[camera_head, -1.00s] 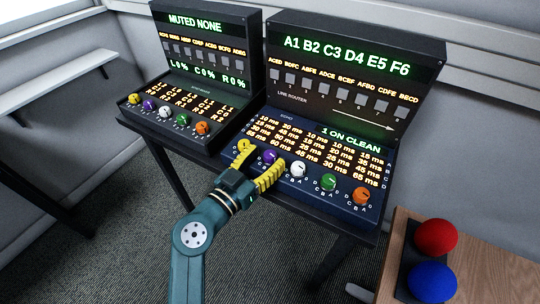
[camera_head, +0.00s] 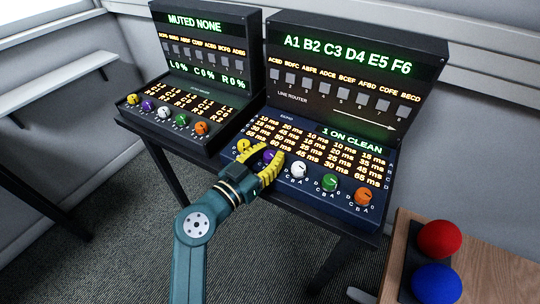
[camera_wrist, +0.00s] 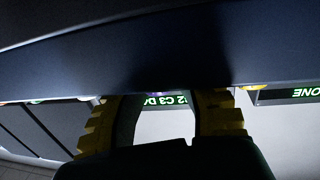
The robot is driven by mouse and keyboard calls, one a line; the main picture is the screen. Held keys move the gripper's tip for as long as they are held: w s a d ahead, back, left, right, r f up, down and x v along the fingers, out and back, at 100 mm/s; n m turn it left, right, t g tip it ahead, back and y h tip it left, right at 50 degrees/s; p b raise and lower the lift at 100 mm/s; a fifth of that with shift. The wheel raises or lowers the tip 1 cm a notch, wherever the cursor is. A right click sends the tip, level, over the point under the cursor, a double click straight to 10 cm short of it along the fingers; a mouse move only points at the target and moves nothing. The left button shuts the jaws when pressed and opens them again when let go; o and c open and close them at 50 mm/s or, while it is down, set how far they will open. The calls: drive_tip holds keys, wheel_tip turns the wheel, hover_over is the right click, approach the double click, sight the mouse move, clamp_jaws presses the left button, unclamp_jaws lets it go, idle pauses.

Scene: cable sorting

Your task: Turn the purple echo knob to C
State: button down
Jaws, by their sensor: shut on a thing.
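The purple echo knob (camera_head: 269,156) is on the lower sloped panel of the right console, second from the left in its row. My gripper (camera_head: 262,160) has its yellow fingers closed around that knob, one on each side. The fingers partly hide the knob and its letter marks, so its setting cannot be read. In the wrist view the yellow fingers (camera_wrist: 165,118) reach up to the dark panel, and the knob itself is hard to make out.
Beside it are a yellow knob (camera_head: 243,146), a white knob (camera_head: 298,170), a green knob (camera_head: 329,182) and an orange knob (camera_head: 362,196). The left console (camera_head: 205,75) has a similar row. A red ball (camera_head: 437,239) and a blue ball (camera_head: 435,283) are at the lower right.

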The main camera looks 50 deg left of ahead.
drive_tip(key=h+b, duration=0.1)
drive_tip(key=m+h+b, duration=0.1)
drive_tip(key=b, duration=0.1)
drive_tip(key=shift+a+f, duration=0.1)
drive_tip(key=shift+f, duration=0.3)
drive_tip(key=shift+r+m+h+b, duration=0.1)
drive_tip(key=shift+m+h+b, duration=0.4)
drive_tip(key=shift+h, duration=0.3)
drive_tip(key=shift+r+m+h, duration=0.3)
drive_tip(key=shift+h, duration=0.1)
drive_tip(key=c, duration=0.7)
unclamp_jaws()
drive_tip(key=shift+c, duration=0.2)
drive_tip(key=s, duration=1.2)
drive_tip(key=shift+a, duration=0.45)
